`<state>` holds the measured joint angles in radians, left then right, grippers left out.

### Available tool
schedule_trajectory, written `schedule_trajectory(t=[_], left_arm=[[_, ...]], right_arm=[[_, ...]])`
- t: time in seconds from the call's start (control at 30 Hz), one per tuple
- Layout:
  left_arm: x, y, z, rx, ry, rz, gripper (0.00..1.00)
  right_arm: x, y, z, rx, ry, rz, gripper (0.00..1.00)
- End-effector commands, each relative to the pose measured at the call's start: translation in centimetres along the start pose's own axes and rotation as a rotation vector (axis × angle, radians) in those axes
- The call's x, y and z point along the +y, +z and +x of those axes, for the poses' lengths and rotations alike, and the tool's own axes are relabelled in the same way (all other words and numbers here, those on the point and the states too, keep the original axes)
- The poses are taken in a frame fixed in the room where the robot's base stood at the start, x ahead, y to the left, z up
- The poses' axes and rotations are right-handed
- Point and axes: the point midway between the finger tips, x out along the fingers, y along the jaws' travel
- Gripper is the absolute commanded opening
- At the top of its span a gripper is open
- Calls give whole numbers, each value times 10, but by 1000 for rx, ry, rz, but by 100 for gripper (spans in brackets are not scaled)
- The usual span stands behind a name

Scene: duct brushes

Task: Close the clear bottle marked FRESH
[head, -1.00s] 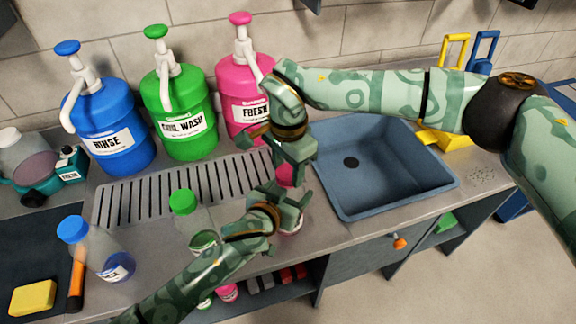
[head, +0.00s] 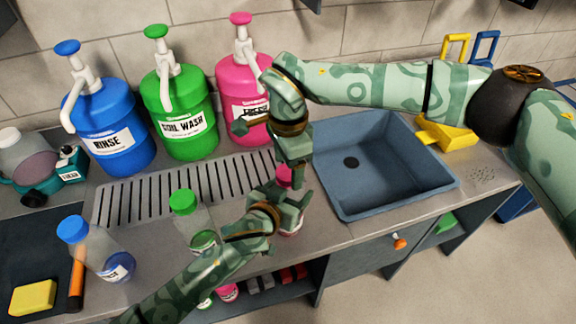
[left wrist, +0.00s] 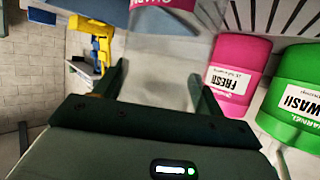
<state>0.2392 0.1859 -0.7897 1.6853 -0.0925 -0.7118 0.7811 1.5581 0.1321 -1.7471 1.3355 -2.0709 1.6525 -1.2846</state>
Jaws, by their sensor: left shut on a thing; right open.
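The clear bottle with the pink label stands on the counter's front part, mostly hidden by my grippers. Its pink lower part (head: 293,233) shows below my left gripper, and a pink cap (head: 284,178) shows above it. My left gripper (head: 289,207) is shut around the bottle's body. In the left wrist view, the clear body (left wrist: 165,50) is between the two fingers, with the pink label at the top edge. My right gripper (head: 292,170) is open, pointing down right at the cap. Whether its fingers touch the cap is hidden.
Pink (head: 242,105), green (head: 180,115) and blue (head: 108,130) pump jugs stand behind the drain grooves. A green-capped bottle (head: 195,228) and a blue-capped bottle (head: 100,258) stand left of my left gripper. The blue sink (head: 385,165) is to the right.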

Motion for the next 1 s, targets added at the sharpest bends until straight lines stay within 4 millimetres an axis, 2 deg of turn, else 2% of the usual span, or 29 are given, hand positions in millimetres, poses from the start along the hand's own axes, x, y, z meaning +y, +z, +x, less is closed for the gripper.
schedule_trajectory(t=[0.1, 0.23, 0.53, 0.6, 0.8, 1.0], left_arm=[[0, 0, 0, -1, 0, 0, 6], [0, 0, 0, -1, 0, 0, 6], [0, 0, 0, -1, 0, 0, 6], [0, 0, 0, -1, 0, 0, 6], [0, 0, 0, -1, 0, 0, 6], [0, 0, 0, -1, 0, 0, 6]], right_arm=[[0, 0, -18, 1, -3, -1, 67], [0, 0, -31, 0, 0, 0, 67], [0, 0, -35, 0, 0, 0, 67], [0, 0, -36, 0, 0, -8, 64], [-1, 0, -64, 3, -2, -218, 64], [0, 0, -70, -1, 2, -286, 64]])
